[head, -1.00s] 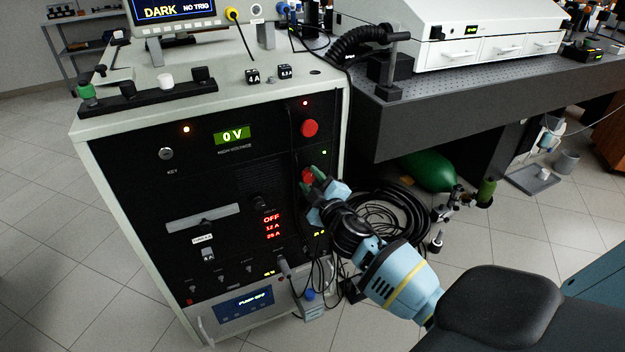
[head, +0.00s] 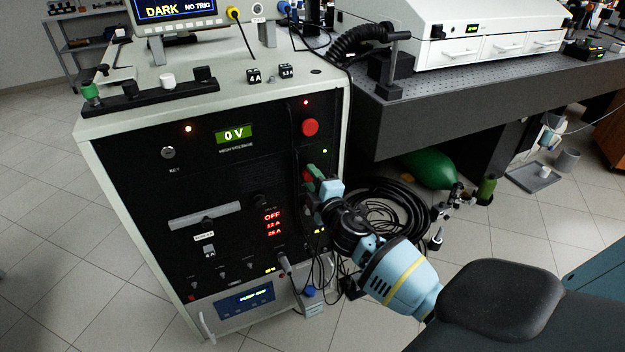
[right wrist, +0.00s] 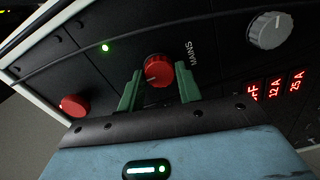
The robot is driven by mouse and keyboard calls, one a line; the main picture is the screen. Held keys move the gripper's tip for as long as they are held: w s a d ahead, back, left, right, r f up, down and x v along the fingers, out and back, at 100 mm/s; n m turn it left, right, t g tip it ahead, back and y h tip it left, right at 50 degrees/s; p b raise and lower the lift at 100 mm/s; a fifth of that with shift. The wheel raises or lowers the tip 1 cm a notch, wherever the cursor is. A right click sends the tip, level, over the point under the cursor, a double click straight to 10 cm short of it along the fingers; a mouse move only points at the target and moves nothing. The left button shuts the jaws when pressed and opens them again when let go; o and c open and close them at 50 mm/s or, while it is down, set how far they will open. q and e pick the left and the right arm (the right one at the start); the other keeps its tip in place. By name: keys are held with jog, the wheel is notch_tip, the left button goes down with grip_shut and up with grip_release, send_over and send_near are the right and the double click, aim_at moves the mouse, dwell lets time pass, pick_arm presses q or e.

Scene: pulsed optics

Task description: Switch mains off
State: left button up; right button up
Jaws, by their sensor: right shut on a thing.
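The red mains knob (head: 307,175) is on the right side of the black cabinet front. In the right wrist view the red knob (right wrist: 158,70) sits beside the word MAINS, with a small pointer mark on its face. My right gripper (head: 315,182) is at the knob, partly hiding it in the head view. In the right wrist view its green fingers (right wrist: 160,84) stand on either side of the knob, shut on it. A green light (right wrist: 105,48) near the knob is lit. My left gripper is not in view.
A red button (head: 310,127) is above the mains knob. The high-voltage display (head: 234,135) reads 0 V. Black cables (head: 385,210) lie coiled beside the cabinet (head: 345,110), and the optical table (head: 440,110) stands to the right.

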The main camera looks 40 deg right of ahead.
jog(key=o, duration=1)
jog(key=shift+s, duration=0.1)
jog(key=shift+v, duration=3.8)
jog(key=shift+a, duration=0.1)
